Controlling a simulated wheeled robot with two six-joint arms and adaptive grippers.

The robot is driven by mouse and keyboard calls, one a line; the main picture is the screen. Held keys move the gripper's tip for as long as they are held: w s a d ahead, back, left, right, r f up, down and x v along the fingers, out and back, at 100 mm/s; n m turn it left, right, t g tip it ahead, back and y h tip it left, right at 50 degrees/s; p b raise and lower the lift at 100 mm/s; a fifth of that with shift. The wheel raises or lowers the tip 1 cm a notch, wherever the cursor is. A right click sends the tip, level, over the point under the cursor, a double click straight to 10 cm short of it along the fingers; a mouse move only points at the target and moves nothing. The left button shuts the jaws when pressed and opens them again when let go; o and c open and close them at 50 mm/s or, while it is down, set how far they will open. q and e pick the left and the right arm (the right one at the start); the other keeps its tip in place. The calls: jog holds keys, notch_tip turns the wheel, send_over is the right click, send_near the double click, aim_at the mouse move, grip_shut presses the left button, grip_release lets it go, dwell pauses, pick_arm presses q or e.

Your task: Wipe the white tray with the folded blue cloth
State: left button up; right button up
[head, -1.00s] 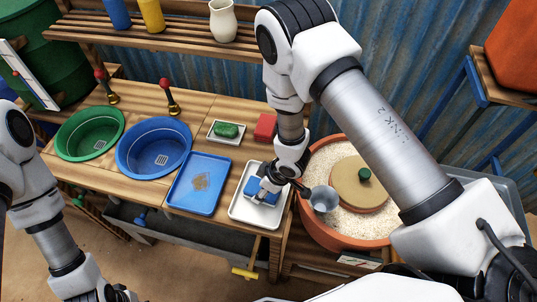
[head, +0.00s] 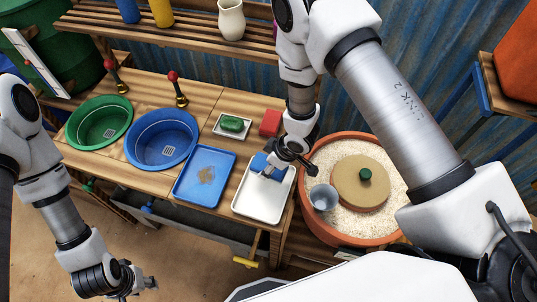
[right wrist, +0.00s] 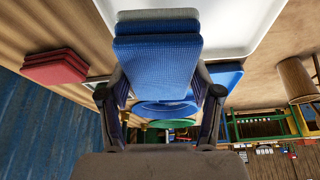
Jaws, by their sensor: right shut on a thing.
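The white tray (head: 262,205) lies on the wooden counter, right of the blue tray; its visible surface looks plain. My right gripper (head: 272,172) is over its far end, shut on the folded blue cloth (head: 259,161). In the right wrist view the cloth (right wrist: 158,62) sits between both fingers, with the white tray (right wrist: 235,25) behind it. I cannot tell whether the cloth touches the tray. The gripper partly hides the cloth in the head view. My left gripper (head: 148,284) hangs low at the bottom left, away from the counter; its finger opening is unclear.
The blue tray (head: 187,190) has a brown smudge (head: 206,174). A red folded cloth (head: 270,122) and a green block on a small dish (head: 232,124) are behind. A terracotta tub (head: 335,235) with a metal scoop (head: 323,197) stands close on the right. Blue and green basins are left.

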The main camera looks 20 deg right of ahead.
jog(key=shift+w+d+r+p, duration=0.15)
jog(key=shift+r+p, duration=0.45)
jog(key=shift+r, duration=0.55)
jog(key=shift+s+a+r, duration=0.15)
jog(key=shift+s+a, duration=0.05)
jog(key=shift+w+d, duration=0.1)
jog(key=shift+w, duration=0.05)
